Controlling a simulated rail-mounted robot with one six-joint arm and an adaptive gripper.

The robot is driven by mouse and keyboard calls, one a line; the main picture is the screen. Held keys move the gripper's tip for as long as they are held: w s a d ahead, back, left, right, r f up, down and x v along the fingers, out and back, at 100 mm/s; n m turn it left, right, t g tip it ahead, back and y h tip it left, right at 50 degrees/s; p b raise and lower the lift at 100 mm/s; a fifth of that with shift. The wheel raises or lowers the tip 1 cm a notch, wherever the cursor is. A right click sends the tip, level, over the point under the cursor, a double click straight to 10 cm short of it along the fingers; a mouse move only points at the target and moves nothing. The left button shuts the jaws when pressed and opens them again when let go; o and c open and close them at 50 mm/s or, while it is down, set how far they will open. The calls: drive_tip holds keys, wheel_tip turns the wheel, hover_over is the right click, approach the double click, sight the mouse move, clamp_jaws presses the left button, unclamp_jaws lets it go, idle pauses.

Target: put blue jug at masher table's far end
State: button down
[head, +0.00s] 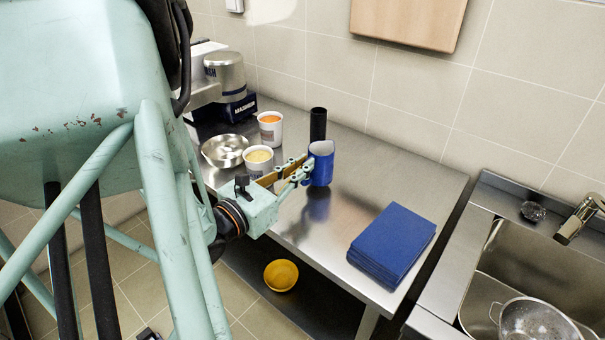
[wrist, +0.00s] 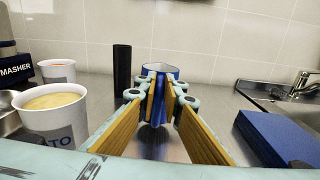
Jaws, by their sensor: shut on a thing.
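The blue jug (head: 321,165) is upright at the middle of the steel masher table (head: 400,155). My gripper (head: 303,172) reaches in from the table's front left side and is shut on the jug. In the wrist view the jug (wrist: 159,108) sits between my gripper's fingertips (wrist: 158,105), partly hidden by them. I cannot tell whether its base touches the table. The grey masher machine (head: 228,85) stands at the table's back left end. The table's other end is by the sink.
A black cylinder (head: 318,124) stands behind the jug. Two white tubs (head: 270,130) and a steel bowl (head: 225,150) are left. A blue stack (head: 391,245) lies at the table's right end, near the sink (head: 540,270). Bare steel lies between jug and stack. A yellow bowl (head: 281,275) is below.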

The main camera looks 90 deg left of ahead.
drive_tip(key=shift+f+b, duration=0.3)
drive_tip(key=shift+f, duration=0.8)
drive_tip(key=c, duration=2.7)
unclamp_jaws()
drive_tip(key=shift+f, duration=0.15)
drive_tip(key=shift+c, duration=0.2)
drive_tip(key=p+v, duration=0.2)
drive_tip(key=v, duration=1)
drive_tip(key=shift+p, duration=0.4)
drive_tip(key=shift+c, duration=0.7)
